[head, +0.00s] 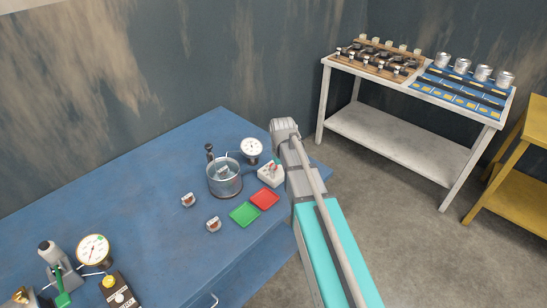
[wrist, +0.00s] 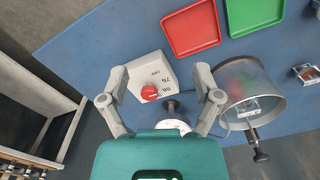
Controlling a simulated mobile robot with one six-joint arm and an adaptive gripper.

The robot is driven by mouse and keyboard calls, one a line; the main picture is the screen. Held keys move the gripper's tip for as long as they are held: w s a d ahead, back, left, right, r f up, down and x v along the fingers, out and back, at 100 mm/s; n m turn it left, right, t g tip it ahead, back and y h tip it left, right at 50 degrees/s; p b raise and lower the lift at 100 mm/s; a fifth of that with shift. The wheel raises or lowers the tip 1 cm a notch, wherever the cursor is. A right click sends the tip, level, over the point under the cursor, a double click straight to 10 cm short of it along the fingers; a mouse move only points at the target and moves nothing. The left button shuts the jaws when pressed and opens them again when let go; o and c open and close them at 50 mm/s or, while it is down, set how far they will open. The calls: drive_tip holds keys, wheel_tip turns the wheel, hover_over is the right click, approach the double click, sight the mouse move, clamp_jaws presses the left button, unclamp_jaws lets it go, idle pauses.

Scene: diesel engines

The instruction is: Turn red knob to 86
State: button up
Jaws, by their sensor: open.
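The red knob (wrist: 149,92) sits on the sloped face of a white box (wrist: 145,71). The face carries the printed marks OFF, 76 and what looks like 86. A small pale mark shows on the knob, but I cannot tell exactly which number it points to. My gripper (wrist: 160,78) is open, with one finger on each side of the box in the wrist view and nothing between them held. In the head view the knob (head: 274,168) and box (head: 268,177) stand on the blue table, just left of my arm; my fingers cannot be made out there.
A red tray (head: 264,199) and a green tray (head: 245,214) lie in front of the box. A glass vessel (head: 225,184) and a dial gauge (head: 251,148) stand close by on the blue table (head: 160,170). Two small parts lie left of the trays.

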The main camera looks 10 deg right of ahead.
drive_tip(key=w+r+n+p, duration=0.2)
drive_tip(key=w+r+p, duration=0.2)
drive_tip(key=w, duration=0.9)
drive_tip(key=shift+r, duration=0.75)
drive_tip(key=shift+w+a+f, duration=0.1)
drive_tip(key=shift+f, duration=0.05)
wheel_tip(320, 180, down, 14)
drive_tip(key=b, duration=1.3)
drive_tip(key=shift+r+b, duration=0.25)
drive_tip(key=shift+b, duration=0.15)
clamp_jaws()
